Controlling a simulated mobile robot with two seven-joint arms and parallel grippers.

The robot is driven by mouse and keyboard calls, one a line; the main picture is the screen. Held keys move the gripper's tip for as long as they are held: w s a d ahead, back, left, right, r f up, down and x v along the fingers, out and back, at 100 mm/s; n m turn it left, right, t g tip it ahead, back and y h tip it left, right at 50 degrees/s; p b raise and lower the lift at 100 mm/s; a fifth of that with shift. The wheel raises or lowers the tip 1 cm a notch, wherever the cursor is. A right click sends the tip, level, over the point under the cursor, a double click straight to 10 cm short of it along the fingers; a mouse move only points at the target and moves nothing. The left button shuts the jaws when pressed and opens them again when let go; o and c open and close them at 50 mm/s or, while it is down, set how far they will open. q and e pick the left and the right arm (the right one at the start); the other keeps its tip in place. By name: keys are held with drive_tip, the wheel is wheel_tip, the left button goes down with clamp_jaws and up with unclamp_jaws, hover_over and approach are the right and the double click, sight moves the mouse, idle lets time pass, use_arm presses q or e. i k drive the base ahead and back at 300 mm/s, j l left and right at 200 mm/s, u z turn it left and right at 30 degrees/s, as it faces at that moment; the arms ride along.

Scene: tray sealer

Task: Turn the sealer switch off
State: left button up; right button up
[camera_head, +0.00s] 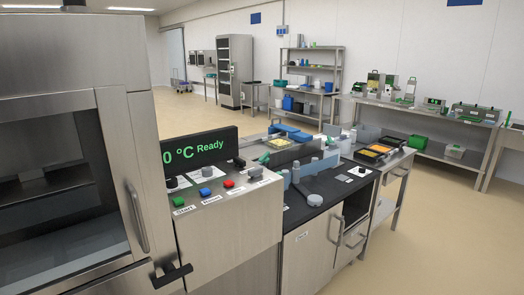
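The sealer (60,65) is a large steel machine filling the left of the head view, with a dark window and a vertical door handle (137,216). Its control panel (232,218) carries a green Start button (178,201), a blue button (205,191) and a red button (229,184). Neither gripper shows.
A black lever (171,273) sticks out below the panel. A black-topped steel cabinet (325,205) stands right of the panel, with trays on a bench (391,172) beyond. Shelves and a long bench (425,112) line the back wall. The floor (445,230) at the right is clear.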

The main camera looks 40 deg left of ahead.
sight(239, 162)
drive_tip(key=i+u, duration=0.15)
drive_tip(key=i, duration=0.4)
drive_tip(key=i+l+u, duration=0.15)
drive_tip(key=i, duration=0.4)
drive_tip(key=i+l+u, duration=0.1)
drive_tip(key=i+u, duration=0.3)
drive_tip(key=i+l+u, duration=0.2)
drive_tip(key=u, duration=0.2)
drive_tip(key=i+l+u, duration=0.25)
drive_tip(key=u, duration=0.15)
drive_tip(key=i+l+u, duration=0.15)
drive_tip(key=l+u, duration=0.25)
drive_tip(key=i+l+u, duration=0.2)
drive_tip(key=l, duration=0.15)
drive_tip(key=l+u, duration=0.25)
drive_tip(key=i+l, duration=0.05)
drive_tip(key=l, duration=0.05)
